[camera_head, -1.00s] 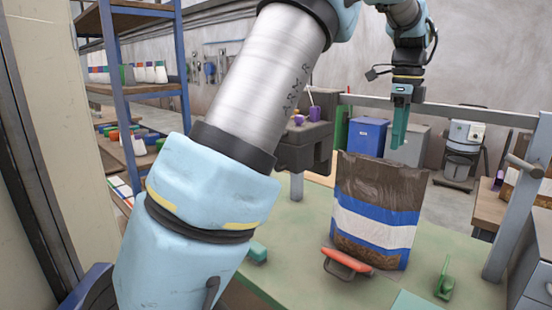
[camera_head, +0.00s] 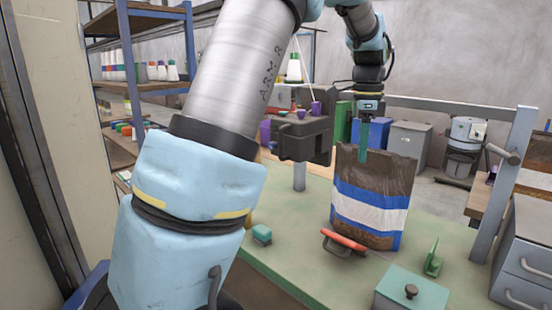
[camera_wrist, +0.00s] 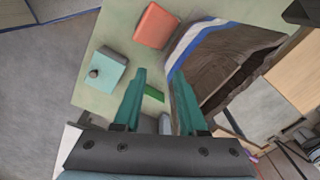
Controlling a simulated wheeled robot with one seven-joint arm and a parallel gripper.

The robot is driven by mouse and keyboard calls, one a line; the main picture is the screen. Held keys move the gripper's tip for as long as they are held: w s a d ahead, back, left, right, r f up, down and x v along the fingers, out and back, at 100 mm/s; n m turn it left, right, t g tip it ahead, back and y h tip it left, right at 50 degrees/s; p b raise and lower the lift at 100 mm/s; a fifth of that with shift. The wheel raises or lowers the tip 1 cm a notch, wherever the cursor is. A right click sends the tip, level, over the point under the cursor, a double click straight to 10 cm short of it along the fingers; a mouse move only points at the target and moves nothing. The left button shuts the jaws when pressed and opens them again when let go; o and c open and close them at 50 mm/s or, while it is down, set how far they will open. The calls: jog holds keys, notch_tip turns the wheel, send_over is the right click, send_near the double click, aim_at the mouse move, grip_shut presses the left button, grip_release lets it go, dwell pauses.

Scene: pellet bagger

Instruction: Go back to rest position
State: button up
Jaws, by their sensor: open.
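My gripper (camera_head: 364,143) has teal fingers pointing down, at the upper rim of a brown pellet bag (camera_head: 372,175) with blue and white bands. In the wrist view my gripper (camera_wrist: 157,100) shows two fingers spread apart with nothing held between them. The bag (camera_wrist: 225,60) stands upright on the green table (camera_head: 290,215), its open top beside the right finger. Whether finger and bag touch, I cannot tell.
A red-handled tool (camera_head: 343,241) lies in front of the bag. A teal lidded box (camera_head: 410,292), a green piece (camera_head: 432,258) and a small teal block (camera_head: 262,234) are on the table. A dark machine head (camera_head: 303,137) stands left of the bag.

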jog(key=s+a+f+n, duration=0.1)
jog(key=a+f+n, duration=0.2)
jog(key=a+n, duration=0.3)
jog(key=s+a+f+n, duration=0.1)
jog(key=a+f+n, duration=0.2)
jog(key=a, duration=0.6)
jog(key=s+a+f+n+t, duration=0.1)
jog(key=s+a+f+n, duration=0.6)
jog(key=s+a+n, duration=0.3)
jog(key=s+a, duration=0.1)
jog(key=a, duration=0.2)
jog(key=shift+s+f+n, duration=0.15)
jog(key=shift+f+n, duration=0.05)
jog(key=shift+n, duration=0.2)
jog(key=shift+c, duration=0.2)
